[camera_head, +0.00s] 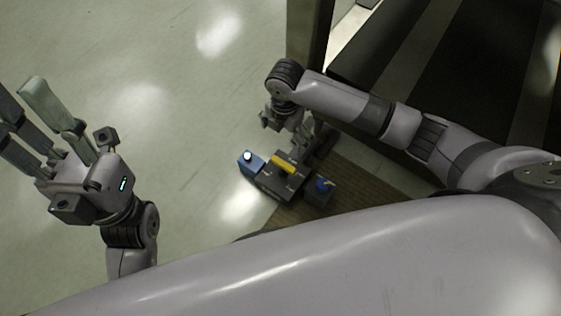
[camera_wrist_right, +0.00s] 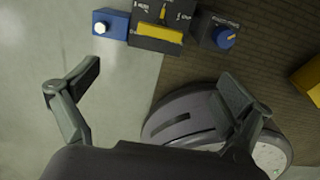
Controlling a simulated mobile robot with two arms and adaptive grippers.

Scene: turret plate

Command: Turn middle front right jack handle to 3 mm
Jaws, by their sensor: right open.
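My right gripper (camera_head: 303,133) hangs beside the control box in the head view. No jack handle can be made out for certain in either view. My left gripper (camera_head: 30,110) is at the far left of the head view, its fingers spread and empty, over the pale floor.
A dark control box with a yellow bar (camera_head: 284,166) has a blue button unit (camera_head: 250,163) and a blue knob unit (camera_head: 322,187). It also shows in the right wrist view (camera_wrist_right: 160,33). A yellow block (camera_wrist_right: 310,78) sits at the right edge there. A post (camera_head: 308,30) stands behind my right arm.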

